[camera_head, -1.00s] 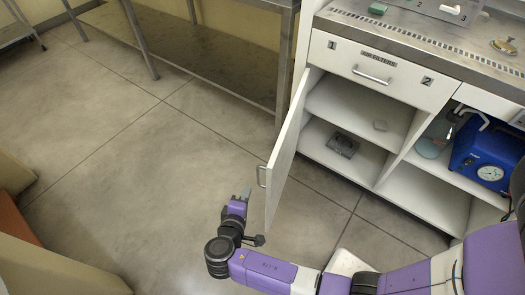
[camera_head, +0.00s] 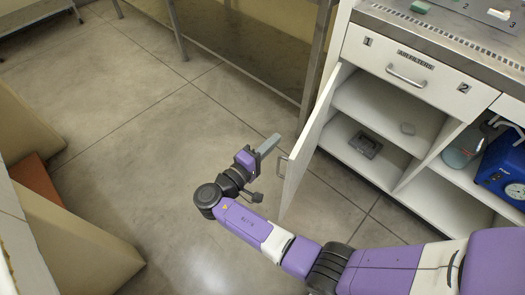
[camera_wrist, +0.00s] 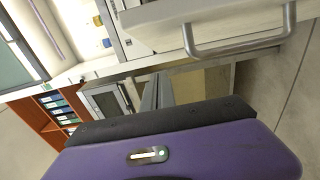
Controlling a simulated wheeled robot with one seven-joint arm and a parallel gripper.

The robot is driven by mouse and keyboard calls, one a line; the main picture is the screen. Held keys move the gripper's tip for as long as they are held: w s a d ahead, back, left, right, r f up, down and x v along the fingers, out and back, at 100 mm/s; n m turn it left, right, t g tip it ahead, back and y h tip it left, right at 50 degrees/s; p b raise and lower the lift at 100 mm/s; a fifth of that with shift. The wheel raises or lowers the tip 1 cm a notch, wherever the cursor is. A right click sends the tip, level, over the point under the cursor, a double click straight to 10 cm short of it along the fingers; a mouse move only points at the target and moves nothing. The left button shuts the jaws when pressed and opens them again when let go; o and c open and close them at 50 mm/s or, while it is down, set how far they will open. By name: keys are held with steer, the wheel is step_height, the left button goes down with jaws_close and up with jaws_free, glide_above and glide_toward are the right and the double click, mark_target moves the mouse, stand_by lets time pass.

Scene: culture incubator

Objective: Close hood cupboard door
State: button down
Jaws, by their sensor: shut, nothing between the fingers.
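The hood cupboard door (camera_head: 306,152) stands swung open in the head view, hinged at the left side of the cupboard (camera_head: 385,113). Its metal handle (camera_head: 282,167) is on the outer face near the free edge. My gripper (camera_head: 270,144) is shut and empty, just left of the door's outer face, with its fingers pointing toward the upper right. In the wrist view the closed fingers (camera_wrist: 158,92) point away from the camera. A metal handle (camera_wrist: 240,46) shows large at the top of the wrist view. I cannot tell whether the fingers touch the door.
A drawer (camera_head: 408,72) with a handle sits above the cupboard opening. A dark grey item (camera_head: 366,144) lies on a shelf inside. A blue device (camera_head: 506,170) and a flask (camera_head: 461,152) are in the compartment to the right. Floor left of my gripper is free.

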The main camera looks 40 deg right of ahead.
mark_target(302, 148)
steer(key=shift+s+d, duration=1.7)
steer(key=shift+s, duration=0.15)
steer(key=shift+p, duration=0.3)
